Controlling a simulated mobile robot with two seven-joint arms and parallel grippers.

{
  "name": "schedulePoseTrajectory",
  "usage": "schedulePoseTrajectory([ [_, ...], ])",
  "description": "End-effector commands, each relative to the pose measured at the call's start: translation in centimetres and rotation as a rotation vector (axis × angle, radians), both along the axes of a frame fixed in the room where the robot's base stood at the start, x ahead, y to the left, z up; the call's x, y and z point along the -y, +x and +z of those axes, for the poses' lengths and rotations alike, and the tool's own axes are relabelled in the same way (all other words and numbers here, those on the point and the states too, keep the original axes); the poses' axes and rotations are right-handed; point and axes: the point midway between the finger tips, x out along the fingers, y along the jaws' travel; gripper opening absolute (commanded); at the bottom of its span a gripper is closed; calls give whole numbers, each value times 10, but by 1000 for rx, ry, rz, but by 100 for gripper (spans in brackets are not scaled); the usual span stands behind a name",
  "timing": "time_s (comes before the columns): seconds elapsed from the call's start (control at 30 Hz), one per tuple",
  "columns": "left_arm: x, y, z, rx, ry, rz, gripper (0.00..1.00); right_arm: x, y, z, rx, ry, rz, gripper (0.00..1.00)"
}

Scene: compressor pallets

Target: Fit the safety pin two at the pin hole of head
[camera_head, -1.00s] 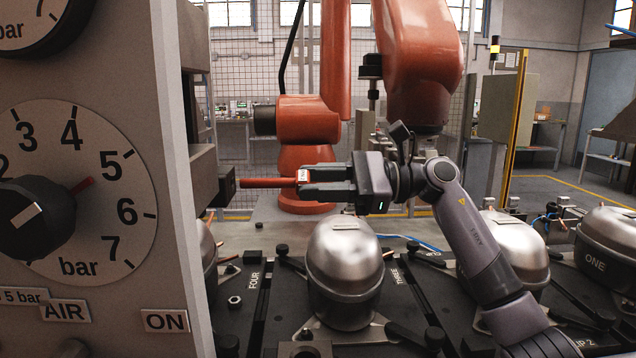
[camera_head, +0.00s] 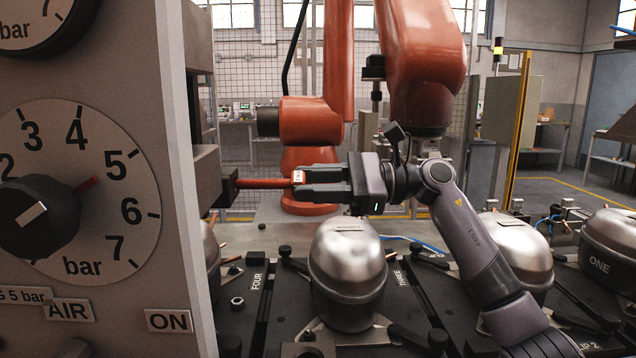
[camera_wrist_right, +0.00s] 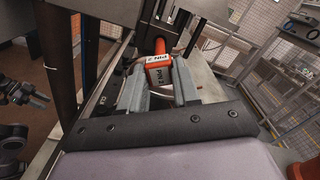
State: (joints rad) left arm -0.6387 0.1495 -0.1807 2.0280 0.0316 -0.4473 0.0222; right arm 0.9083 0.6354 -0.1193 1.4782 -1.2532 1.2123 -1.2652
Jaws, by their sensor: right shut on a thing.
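The safety pin two (camera_head: 268,183) is an orange-red rod with a labelled block reading "PIN 2" in the right wrist view (camera_wrist_right: 157,76). My right gripper (camera_head: 303,182) is shut on its block and holds it level, pointing left. The head (camera_head: 206,172) is a dark block on a grey upright behind the gauge panel. The pin's left tip meets the dark boss on the head's right side; how deep it sits I cannot tell. The pin hole itself is hidden.
A gauge panel (camera_head: 175,250) fills the left foreground. Silver compressors (camera_head: 348,270) stand on the dark pallet below my right arm. A large orange robot arm (camera_head: 420,70) stands close behind my gripper.

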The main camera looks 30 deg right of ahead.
Motion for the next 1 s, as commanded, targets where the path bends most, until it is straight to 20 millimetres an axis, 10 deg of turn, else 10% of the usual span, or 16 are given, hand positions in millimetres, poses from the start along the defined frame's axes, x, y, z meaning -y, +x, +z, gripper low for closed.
schedulePoseTrajectory([
  [1.0,0,1,6,4,-1,0,43,-23,11,1,2,2,0,0],
])
